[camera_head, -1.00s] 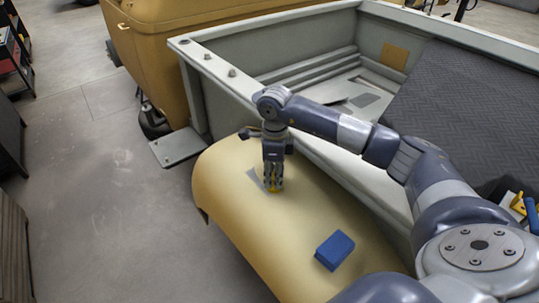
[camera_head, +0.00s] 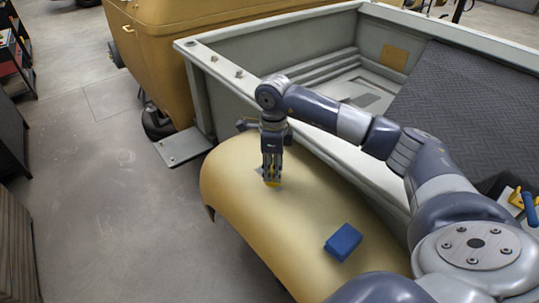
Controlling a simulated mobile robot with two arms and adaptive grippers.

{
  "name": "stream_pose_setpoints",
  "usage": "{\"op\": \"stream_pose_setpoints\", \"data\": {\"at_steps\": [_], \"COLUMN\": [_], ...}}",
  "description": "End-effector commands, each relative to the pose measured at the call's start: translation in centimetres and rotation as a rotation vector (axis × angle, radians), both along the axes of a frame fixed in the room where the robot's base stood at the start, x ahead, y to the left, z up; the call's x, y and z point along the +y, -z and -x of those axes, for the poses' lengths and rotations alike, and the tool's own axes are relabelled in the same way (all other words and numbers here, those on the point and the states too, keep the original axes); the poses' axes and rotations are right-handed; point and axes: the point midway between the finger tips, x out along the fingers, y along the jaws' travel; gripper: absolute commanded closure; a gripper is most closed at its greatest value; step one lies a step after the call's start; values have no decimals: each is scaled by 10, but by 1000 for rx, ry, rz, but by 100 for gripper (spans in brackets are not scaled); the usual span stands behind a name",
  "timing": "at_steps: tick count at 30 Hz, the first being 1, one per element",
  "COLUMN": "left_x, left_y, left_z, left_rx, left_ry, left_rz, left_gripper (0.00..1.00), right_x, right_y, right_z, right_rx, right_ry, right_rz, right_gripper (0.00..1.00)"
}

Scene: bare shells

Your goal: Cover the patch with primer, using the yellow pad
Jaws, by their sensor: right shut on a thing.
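My right gripper (camera_head: 272,176) points down over the tan curved panel (camera_head: 240,215) and is shut on the yellow pad (camera_head: 273,184). Only the pad's lower part shows below the fingers, at the panel's surface; I cannot tell whether it presses on it. A small grey bit of the patch (camera_head: 259,171) shows just left of the fingers. The rest of that area looks tan or is hidden behind the gripper. My left gripper is not in view.
A blue block (camera_head: 343,242) lies on the panel nearer to me. The grey truck bed (camera_head: 215,85) rises behind the panel, with a dark quilted mat (camera_head: 465,105) in it. Open floor (camera_head: 110,190) lies to the left.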

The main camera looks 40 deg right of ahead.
Motion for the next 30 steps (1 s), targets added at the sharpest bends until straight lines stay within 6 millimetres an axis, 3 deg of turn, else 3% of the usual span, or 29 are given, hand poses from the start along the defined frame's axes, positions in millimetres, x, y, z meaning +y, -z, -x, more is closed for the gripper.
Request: {"op": "stream_pose_setpoints", "data": {"at_steps": [6, 12, 30], "left_x": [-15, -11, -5], "left_y": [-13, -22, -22], "left_z": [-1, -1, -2], "left_rx": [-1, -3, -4], "left_ry": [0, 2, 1], "left_rz": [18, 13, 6], "left_gripper": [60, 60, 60], "right_x": [-5, -10, -10], "right_y": [-23, -39, -41], "right_z": [0, 1, 2], "right_rx": [-3, -2, -1], "right_ry": [3, 7, 7], "right_rz": [-2, -1, -1], "right_gripper": [93, 93, 93]}}
